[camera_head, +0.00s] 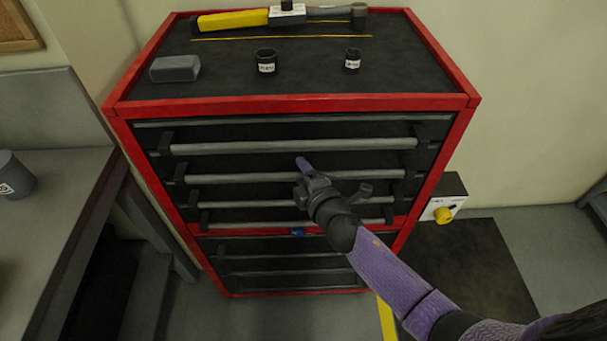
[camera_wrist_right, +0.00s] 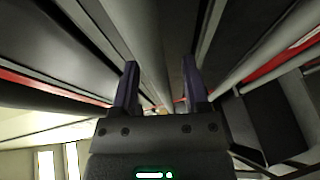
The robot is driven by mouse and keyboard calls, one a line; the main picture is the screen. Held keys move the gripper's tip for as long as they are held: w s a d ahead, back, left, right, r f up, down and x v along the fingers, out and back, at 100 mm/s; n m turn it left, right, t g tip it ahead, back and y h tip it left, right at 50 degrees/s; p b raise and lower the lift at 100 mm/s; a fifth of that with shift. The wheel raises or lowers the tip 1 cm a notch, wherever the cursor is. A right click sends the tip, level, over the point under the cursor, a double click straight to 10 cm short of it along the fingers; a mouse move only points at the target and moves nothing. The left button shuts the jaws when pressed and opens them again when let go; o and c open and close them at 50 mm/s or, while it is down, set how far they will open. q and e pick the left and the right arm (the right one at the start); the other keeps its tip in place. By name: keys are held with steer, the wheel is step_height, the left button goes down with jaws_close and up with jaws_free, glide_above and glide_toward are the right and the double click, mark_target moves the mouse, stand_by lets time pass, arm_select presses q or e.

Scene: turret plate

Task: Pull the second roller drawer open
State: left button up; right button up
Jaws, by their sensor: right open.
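The red and black cabinet has a column of dark drawers with long grey bar handles. The second drawer from the top has its bar handle (camera_head: 240,178) across the front, and it looks shut, level with its neighbours. My right gripper (camera_head: 307,173) is at the middle of this handle, with one purple finger showing above the bar; the other finger is hidden. In the right wrist view my right gripper (camera_wrist_right: 160,62) is open, with a grey bar (camera_wrist_right: 146,50) running between its two fingers. Contact cannot be told. My left gripper is out of view.
The top handle (camera_head: 290,146) lies just above and the third handle (camera_head: 245,206) just below. On the cabinet top (camera_head: 220,90) are a grey block (camera_head: 175,69), two dark cups and a yellow tool (camera_head: 232,21). A grey bench (camera_head: 60,190) stands at left.

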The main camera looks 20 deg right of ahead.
jaws_close()
stand_by(0.9)
stand_by(0.4)
